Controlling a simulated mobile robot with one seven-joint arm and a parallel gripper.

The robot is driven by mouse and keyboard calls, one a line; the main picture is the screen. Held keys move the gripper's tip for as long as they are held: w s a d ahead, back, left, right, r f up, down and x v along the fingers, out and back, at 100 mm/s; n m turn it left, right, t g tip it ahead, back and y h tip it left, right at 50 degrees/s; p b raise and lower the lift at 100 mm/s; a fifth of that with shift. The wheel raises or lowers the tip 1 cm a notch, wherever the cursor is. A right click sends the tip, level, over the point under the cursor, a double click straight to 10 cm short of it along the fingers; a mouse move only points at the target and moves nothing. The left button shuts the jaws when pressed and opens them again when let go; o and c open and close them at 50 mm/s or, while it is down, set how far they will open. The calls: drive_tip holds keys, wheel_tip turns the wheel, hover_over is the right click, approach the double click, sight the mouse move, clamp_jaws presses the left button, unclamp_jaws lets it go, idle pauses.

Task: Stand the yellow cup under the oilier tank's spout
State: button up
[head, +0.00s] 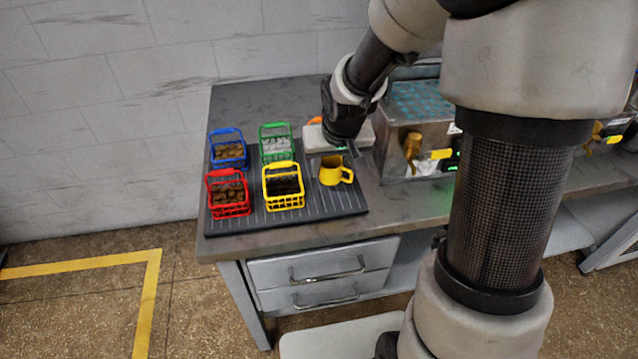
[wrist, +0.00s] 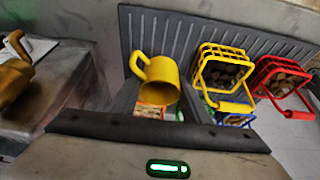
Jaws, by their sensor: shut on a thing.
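The yellow cup (head: 331,172) is at the right part of the ribbed dark mat, its handle toward the right in the head view. My gripper (head: 337,150) is directly above it and shut on it. In the wrist view the cup (wrist: 158,80) is between my dark fingers (wrist: 158,105), with its handle at the upper left. I cannot tell whether its base touches the mat. A metal tank (head: 395,137) with a teal top and a brass spout (head: 412,150) stands right of the cup. Another brass spout (head: 588,137) shows farther right, its tank mostly hidden by my arm.
Blue (head: 228,151), green (head: 276,145), red (head: 227,196) and yellow (head: 283,188) baskets with lumps inside stand on the mat (head: 240,222) left of the cup. A white-topped object (head: 315,140) lies behind the gripper. Bare bench (head: 400,205) shows in front of the tank.

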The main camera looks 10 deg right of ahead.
sight(329, 193)
drive_tip(key=shift+f+b, duration=0.45)
drive_tip(key=shift+f, duration=2)
drive_tip(key=shift+f, duration=0.15)
drive_tip(key=o, duration=1.1)
